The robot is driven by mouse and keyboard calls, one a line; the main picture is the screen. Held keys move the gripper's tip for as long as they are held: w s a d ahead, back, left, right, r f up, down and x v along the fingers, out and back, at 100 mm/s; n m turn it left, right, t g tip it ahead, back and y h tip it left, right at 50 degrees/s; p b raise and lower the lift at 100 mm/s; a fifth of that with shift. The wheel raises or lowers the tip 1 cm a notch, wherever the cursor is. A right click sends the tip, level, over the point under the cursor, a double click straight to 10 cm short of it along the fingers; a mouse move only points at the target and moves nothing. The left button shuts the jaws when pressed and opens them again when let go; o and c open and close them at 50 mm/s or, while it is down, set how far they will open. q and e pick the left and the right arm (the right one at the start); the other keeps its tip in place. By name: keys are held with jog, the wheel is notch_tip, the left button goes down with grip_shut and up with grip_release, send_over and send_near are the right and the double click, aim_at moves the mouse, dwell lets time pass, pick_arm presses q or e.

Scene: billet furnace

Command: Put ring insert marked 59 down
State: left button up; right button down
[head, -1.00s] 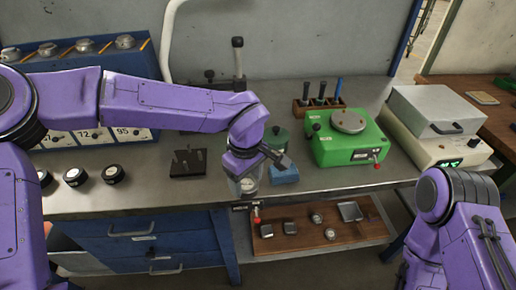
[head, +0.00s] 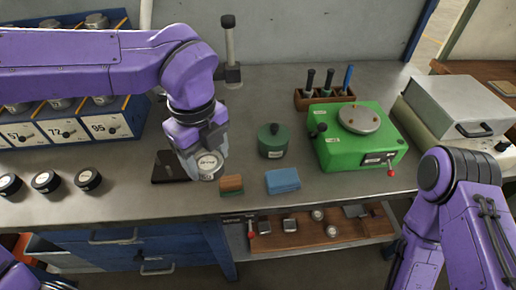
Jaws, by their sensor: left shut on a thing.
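My left gripper (head: 203,160) is shut on a small round metal piece with a pale marked top, the ring insert (head: 209,166). The number on it is too small to read. The gripper points down over the bench (head: 330,183), in front of a dark block (head: 166,170) that it partly hides. I cannot tell whether the insert touches the bench or hangs just above it. My right arm shows at the right edge, but its gripper is out of view.
A brown-and-green block (head: 231,186), a blue block (head: 283,180) and a green lidded pot (head: 272,140) stand close on the right. A green machine (head: 358,145) is farther right. Black round pieces (head: 46,181) line the left front. A numbered rack (head: 70,131) stands behind.

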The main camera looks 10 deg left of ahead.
pick_arm(q)
jog(key=shift+w+n, duration=0.2)
jog(key=shift+n, duration=0.2)
jog(key=w+f+p, duration=0.1)
jog(key=w+f, duration=0.2)
jog(key=w, duration=0.1)
jog(key=w+d+f+p, duration=0.1)
jog(key=w+f+p, duration=0.1)
jog(key=w, duration=0.3)
jog(key=w+f+p, duration=0.2)
jog(key=w+f, duration=0.2)
jog(key=shift+w+d+f, duration=0.15)
jog(key=shift+w+f, duration=0.05)
jog(key=shift+f, duration=0.2)
notch_tip(320, 180, down, 3)
jog(key=shift+r+p, duration=0.2)
jog(key=shift+p, duration=0.1)
jog(key=shift+f, duration=0.2)
jog(key=shift+f, duration=0.1)
